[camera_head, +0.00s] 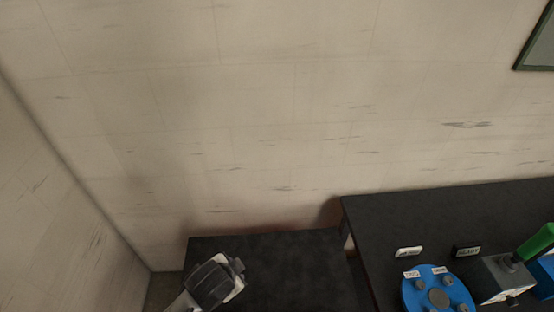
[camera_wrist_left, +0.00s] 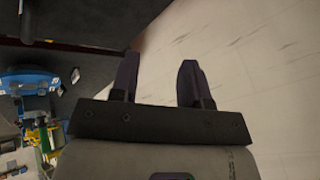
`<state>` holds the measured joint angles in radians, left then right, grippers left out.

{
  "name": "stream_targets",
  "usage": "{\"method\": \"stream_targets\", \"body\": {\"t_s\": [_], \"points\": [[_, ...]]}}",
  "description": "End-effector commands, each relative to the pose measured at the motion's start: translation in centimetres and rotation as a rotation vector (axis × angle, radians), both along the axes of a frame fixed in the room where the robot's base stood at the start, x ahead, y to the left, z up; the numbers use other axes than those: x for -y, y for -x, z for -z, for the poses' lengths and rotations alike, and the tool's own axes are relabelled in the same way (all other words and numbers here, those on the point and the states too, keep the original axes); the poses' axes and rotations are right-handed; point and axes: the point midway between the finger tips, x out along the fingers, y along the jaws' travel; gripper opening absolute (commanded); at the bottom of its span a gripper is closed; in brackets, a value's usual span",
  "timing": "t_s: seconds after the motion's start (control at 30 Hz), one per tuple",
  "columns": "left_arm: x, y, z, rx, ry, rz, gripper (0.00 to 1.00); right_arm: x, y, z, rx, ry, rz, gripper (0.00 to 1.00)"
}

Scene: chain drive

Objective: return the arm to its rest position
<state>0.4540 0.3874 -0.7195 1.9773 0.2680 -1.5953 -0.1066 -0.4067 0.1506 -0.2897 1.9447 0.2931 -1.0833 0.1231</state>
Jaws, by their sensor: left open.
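My left arm's end (camera_head: 215,282) is at the bottom of the head view, in front of the lower dark table; its fingers cannot be made out there. In the left wrist view my left gripper (camera_wrist_left: 158,76) has its two dark fingers apart, with nothing between them but the pale wall and a dark edge behind. It is empty and clear of the objects on the right-hand table. My right gripper is in neither view.
A lower dark table (camera_head: 290,268) stands at the wall. A dark table (camera_head: 400,215) to its right carries a blue round plate (camera_head: 438,292) with pegs, small labels (camera_head: 467,251), and a grey block (camera_head: 500,278) beside a green handle (camera_head: 535,243). A framed panel (camera_head: 540,45) hangs upper right.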

Motion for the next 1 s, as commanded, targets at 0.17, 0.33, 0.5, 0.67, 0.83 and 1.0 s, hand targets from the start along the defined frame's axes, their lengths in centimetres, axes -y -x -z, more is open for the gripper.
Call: {"method": "stream_targets", "body": {"t_s": [0.17, 0.33, 0.5, 0.67, 0.83, 1.0], "points": [[-1.0, 1.7, -6.5, 0.154, 0.179, -0.164, 0.42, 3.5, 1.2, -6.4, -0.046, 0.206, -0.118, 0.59], [-4.3, 5.7, -9.3, 0.210, 0.290, -0.325, 0.42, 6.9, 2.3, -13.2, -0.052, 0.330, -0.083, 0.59], [-7.7, 11.1, -9.0, 0.163, 0.334, -0.477, 0.42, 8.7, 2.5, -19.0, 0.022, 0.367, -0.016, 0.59], [-9.8, 17.0, -6.5, 0.027, 0.334, -0.599, 0.42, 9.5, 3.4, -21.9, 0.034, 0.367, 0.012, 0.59], [-10.2, 22.8, -3.4, -0.130, 0.302, -0.666, 0.42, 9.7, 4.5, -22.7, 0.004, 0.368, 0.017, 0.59], [-9.9, 26.5, -2.0, -0.224, 0.279, -0.682, 0.42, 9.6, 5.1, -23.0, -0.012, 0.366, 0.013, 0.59]]}}
